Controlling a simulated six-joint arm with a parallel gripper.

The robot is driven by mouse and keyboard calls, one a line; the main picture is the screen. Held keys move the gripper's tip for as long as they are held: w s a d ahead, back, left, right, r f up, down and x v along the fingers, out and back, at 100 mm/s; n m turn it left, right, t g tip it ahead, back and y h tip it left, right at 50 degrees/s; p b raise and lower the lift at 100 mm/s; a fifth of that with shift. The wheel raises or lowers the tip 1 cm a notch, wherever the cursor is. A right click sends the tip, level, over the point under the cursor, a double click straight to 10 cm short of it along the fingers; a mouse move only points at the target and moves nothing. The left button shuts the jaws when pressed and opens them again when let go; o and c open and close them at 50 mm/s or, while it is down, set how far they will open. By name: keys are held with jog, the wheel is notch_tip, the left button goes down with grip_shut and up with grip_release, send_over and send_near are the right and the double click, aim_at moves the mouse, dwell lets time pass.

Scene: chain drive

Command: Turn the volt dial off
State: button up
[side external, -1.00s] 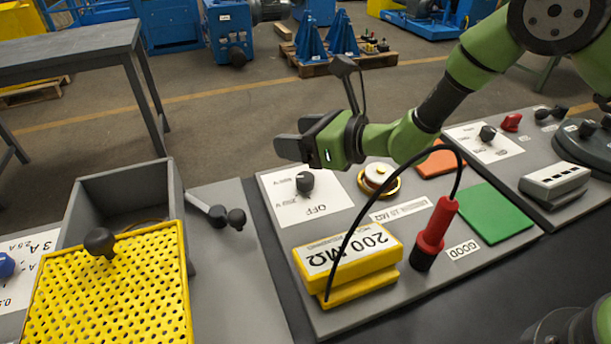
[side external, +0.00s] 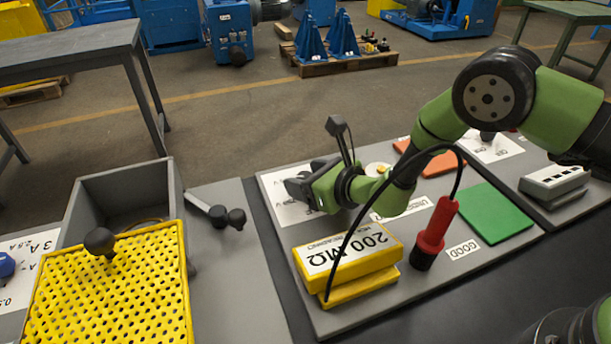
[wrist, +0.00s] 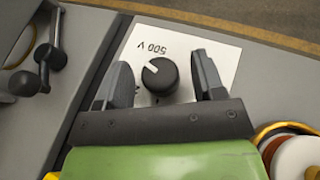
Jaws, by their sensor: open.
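The volt dial (wrist: 159,76) is a round black knob with a white pointer line on a white card (wrist: 215,55). In the wrist view its pointer aims up and to the left, and an upside-down "500 V" label is printed above it. My gripper (wrist: 161,70) is open, with one finger on each side of the dial and a visible gap to both. In the side view my gripper (side external: 303,180) is low over the card (side external: 282,208) and hides the dial and the OFF label. The gripper also covers part of the card in the wrist view.
A yellow 200 MΩ block (side external: 345,255) sits in front of my gripper, with a red-handled probe (side external: 436,228) and its black cable beside it. A round push button (side external: 377,169) is close to my wrist. A black-knobbed lever (side external: 225,216) lies left of the panel.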

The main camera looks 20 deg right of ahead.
jog(key=shift+w+a+f, duration=0.15)
jog(key=shift+w, duration=0.15)
jog(key=c, duration=0.9)
jog(key=shift+c, duration=0.2)
jog(key=shift+n+y, duration=0.3)
jog(key=shift+y, duration=0.1)
jog(key=n+g+y, duration=0.5)
jog(key=n, duration=0.1)
jog(key=shift+w, duration=0.1)
jog(key=shift+n+g+y, duration=0.8)
jog(key=shift+n+g, duration=0.9)
jog(key=shift+g, duration=0.2)
jog(key=shift+n+g, duration=0.5)
